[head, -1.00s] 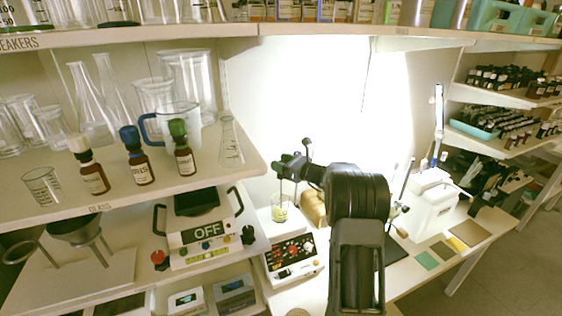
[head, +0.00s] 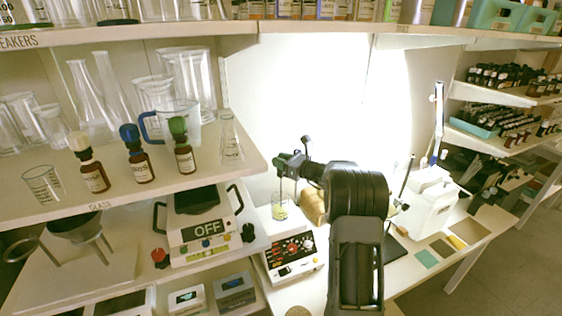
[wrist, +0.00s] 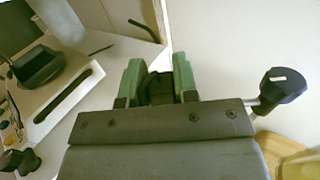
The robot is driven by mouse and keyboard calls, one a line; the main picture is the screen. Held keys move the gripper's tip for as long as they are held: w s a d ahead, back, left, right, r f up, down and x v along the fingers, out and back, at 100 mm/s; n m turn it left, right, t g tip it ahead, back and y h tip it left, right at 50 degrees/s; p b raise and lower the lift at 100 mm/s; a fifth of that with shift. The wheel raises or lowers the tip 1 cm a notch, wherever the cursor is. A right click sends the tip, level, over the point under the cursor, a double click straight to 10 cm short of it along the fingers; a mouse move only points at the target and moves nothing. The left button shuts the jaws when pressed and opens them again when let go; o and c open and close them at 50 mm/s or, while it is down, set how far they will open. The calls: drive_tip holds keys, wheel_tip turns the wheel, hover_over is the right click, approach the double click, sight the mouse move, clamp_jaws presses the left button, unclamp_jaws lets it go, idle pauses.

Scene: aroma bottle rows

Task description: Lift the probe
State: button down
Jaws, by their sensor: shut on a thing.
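My gripper (head: 287,163) is above the hotplate, left of my dark wrist in the head view. In the wrist view my gripper (wrist: 158,82) has its green fingers closed on a dark thing, the probe (wrist: 158,92), with only a small part showing between them. In the head view a thin dark rod, seemingly the probe (head: 281,187), hangs from the gripper down towards a small beaker (head: 279,208) with yellowish liquid. The beaker stands on the hotplate (head: 292,255). I cannot tell whether the rod's tip is inside the beaker or just behind its rim.
A black knob (wrist: 284,88) on a metal rod is close to the right of my fingers. A glassware shelf (head: 215,180) with an Erlenmeyer flask (head: 231,140) is to the left. A device marked OFF (head: 205,235) stands below it. A white box (head: 428,207) is at the right.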

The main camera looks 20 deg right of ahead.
wheel_tip(320, 180, up, 10)
drive_tip(key=p, duration=0.4)
drive_tip(key=shift+r, duration=0.15)
drive_tip(key=c, duration=1.2)
unclamp_jaws()
drive_tip(key=shift+c, duration=0.2)
drive_tip(key=o, duration=0.4)
drive_tip(key=shift+c, duration=0.2)
drive_tip(key=shift+s+d+f, duration=0.1)
drive_tip(key=shift+f, duration=0.1)
drive_tip(key=b+v, duration=0.4)
drive_tip(key=v, duration=0.9)
drive_tip(key=shift+s, duration=0.25)
drive_tip(key=shift+d, duration=0.1)
